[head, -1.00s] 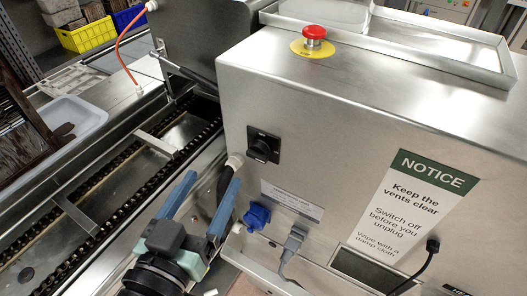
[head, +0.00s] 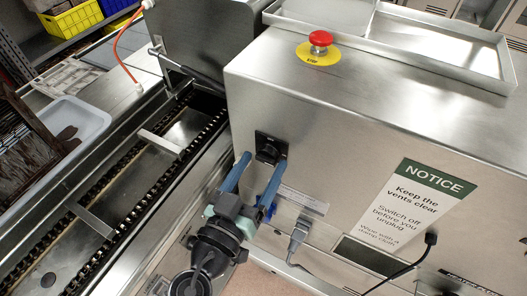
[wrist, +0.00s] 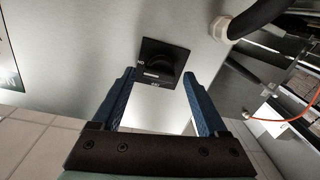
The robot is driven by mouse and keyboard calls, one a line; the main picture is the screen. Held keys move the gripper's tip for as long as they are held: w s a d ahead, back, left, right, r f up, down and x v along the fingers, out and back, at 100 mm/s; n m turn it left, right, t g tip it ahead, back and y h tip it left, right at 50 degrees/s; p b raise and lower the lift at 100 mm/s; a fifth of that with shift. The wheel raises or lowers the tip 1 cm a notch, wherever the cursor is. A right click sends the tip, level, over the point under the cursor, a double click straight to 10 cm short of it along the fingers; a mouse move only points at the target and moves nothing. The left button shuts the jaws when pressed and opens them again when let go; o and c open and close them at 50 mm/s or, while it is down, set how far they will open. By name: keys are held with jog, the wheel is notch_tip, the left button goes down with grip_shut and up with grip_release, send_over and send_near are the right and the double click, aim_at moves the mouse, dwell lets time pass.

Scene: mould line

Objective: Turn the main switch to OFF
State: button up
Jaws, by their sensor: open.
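The main switch is a black rotary knob on a square black plate (head: 268,148), on the side of the steel machine housing. In the wrist view the switch (wrist: 166,62) is just beyond my fingertips, with small white lettering too small to read surely. My gripper (head: 261,160) is open, its two blue fingers pointing at the switch, one to either side of the knob. In the wrist view my gripper (wrist: 160,75) shows a gap between its fingers and nothing held. I cannot tell whether the fingertips touch the knob.
A red stop button (head: 320,40) sits on top of the housing. A grey plug with cable (head: 298,232) is below right of my gripper, near a NOTICE sign (head: 413,205). A chain conveyor (head: 130,180) runs at the left. A thick black hose (wrist: 250,18) is right of the switch.

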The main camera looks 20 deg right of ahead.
jog(key=shift+x, duration=0.9)
jog(key=shift+c, duration=0.3)
jog(key=shift+a, duration=0.1)
grip_shut()
